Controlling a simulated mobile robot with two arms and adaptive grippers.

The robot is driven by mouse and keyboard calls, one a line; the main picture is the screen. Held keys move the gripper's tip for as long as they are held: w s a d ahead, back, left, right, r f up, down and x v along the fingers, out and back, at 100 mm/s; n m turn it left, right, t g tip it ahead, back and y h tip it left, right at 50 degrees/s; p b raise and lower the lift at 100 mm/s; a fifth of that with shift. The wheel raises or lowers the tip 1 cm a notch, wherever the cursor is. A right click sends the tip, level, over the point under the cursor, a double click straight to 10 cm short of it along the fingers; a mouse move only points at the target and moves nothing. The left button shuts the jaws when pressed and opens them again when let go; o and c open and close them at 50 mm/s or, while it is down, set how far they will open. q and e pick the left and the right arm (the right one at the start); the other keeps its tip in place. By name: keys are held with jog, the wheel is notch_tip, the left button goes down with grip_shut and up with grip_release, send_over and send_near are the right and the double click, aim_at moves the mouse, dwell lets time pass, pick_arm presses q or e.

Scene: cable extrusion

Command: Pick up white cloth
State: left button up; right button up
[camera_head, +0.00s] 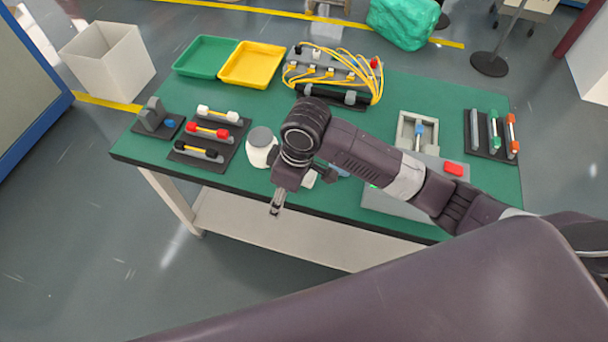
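No white cloth can be clearly made out. A small pale piece (310,179) shows beside my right gripper on the table's front part, mostly hidden by the arm, and I cannot tell what it is. My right arm comes in from the right across the table. My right gripper (276,209) points down at the table's front edge, with nothing visible held in it. Its fingers look close together, but the view is too small to tell whether they are open or shut. My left gripper is not in view.
The green table (300,202) holds a white jar with a grey lid (260,151), left of the gripper. A rack of connectors (205,140), green tray (205,56), yellow tray (252,64) and yellow cable unit (335,75) stand around. A grey fixture (385,203) lies under the arm.

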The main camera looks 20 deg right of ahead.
jog(key=w+d+r, duration=0.1)
jog(key=w+d, duration=0.1)
jog(key=w+d+r+h, duration=0.1)
jog(key=w+d+r, duration=0.1)
jog(key=d, duration=0.1)
jog(key=w+d+r+h, duration=0.1)
jog(key=w+d, duration=0.1)
jog(key=shift+w+d+r+g, duration=0.15)
jog(key=shift+d+r+g, duration=0.15)
jog(key=shift+g, duration=0.1)
jog(key=shift+d, duration=0.1)
jog(key=shift+w+f, duration=0.1)
jog(key=shift+f, duration=0.35)
jog(key=f, duration=0.4)
jog(key=f+p, duration=0.1)
jog(key=f, duration=0.1)
jog(key=shift+w+f, duration=0.3)
jog(key=c, duration=1)
jog(key=shift+r, duration=0.1)
notch_tip(320, 180, up, 20)
jog(key=shift+f+b, duration=0.1)
jog(key=shift+b, duration=0.55)
